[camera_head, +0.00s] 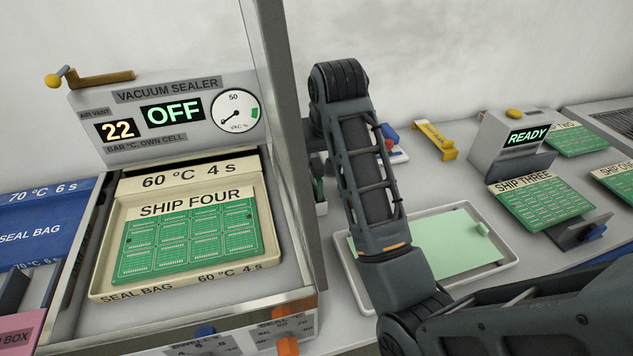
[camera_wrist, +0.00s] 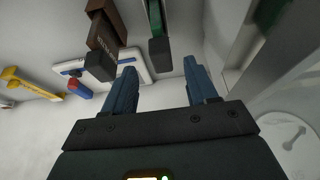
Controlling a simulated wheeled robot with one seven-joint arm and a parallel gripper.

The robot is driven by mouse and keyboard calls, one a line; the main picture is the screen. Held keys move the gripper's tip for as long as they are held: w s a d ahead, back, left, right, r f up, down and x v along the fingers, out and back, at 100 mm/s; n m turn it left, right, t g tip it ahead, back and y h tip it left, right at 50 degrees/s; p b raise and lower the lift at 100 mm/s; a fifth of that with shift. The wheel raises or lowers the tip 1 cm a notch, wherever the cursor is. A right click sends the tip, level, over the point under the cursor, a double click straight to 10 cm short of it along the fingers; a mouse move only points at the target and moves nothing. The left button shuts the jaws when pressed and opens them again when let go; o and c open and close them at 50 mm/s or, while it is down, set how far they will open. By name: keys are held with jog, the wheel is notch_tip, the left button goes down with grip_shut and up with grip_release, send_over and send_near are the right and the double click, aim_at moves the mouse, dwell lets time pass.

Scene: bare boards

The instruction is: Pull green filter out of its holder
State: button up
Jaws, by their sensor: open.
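My gripper (camera_wrist: 161,82) shows in the wrist view with its two blue fingers apart and nothing between them. A green strip with a dark end (camera_wrist: 157,22) lies beyond the fingertips at the top middle, apart from them. A dark brown lettered bar (camera_wrist: 105,32) is to its left. I cannot tell whether either is the filter or its holder. In the head view, a small pale container (camera_head: 321,207) with something dark green stands beside the sealer, partly hidden by my arm. The gripper itself is hidden there.
The vacuum sealer (camera_head: 165,95), with a metal post (camera_head: 284,140), stands left of my arm. A white tray (camera_head: 508,262) with a pale green sheet (camera_head: 435,248) lies to the right. A grey READY device (camera_head: 492,140) and green boards stand farther right. A yellow bracket (camera_head: 437,140) is at the back.

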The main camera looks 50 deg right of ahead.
aim_at(317, 163)
jog(key=x, duration=0.5)
jog(key=shift+r, duration=0.1)
jog(key=shift+a, duration=0.1)
jog(key=shift+c, duration=0.3)
grip_shut()
